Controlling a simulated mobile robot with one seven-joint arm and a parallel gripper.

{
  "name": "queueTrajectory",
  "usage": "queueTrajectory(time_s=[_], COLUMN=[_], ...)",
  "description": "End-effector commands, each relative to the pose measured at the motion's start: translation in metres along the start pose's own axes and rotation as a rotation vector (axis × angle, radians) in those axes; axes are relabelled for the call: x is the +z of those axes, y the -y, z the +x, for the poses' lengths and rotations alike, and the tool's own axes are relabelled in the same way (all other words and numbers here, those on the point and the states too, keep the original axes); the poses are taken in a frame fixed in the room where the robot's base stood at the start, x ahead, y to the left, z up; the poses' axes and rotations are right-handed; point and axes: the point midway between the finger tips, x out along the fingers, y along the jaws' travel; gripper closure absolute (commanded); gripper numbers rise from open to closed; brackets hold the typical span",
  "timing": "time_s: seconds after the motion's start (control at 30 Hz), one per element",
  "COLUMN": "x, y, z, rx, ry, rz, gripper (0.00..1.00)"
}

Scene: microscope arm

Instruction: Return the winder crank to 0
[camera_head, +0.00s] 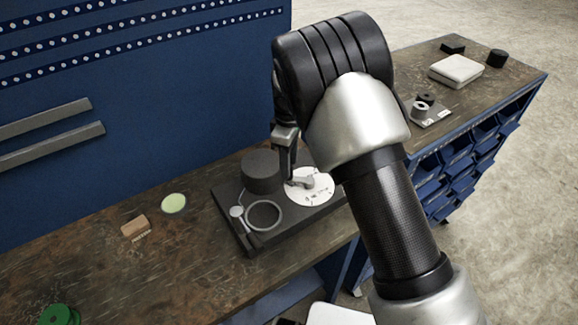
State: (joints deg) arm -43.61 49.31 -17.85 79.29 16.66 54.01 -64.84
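The winder is a dark grey base plate (238,228) on the wooden bench. At its right is a white round dial (318,196) with small dark marks along its front edge, too small to read. The pale grey crank (307,181) lies across the dial, its knob end towards the left rim. My gripper (289,180) points down at the left edge of the dial, right by the crank's left end. Its dark fingers overlap in this view, so I cannot tell whether they are open, shut or touching the crank. My arm hides the dial's right-hand surroundings.
A dark cylinder (261,170) stands on the plate just left of my gripper, with a grey ring (263,215) in front. A brown block (134,226), pale green disc (173,203) and green spool (60,315) lie left. A white box (456,69) is at the far right.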

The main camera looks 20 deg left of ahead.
Motion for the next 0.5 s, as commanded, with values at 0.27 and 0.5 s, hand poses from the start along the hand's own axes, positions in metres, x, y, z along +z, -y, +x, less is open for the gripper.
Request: queueTrajectory(time_s=[0.27,0.5], x=[0.0,0.0], y=[0.0,0.0], z=[0.021,0.021], rx=[0.001,0.001], ry=[-0.001,-0.001], rz=[0.0,0.0], gripper=[0.61,0.61])
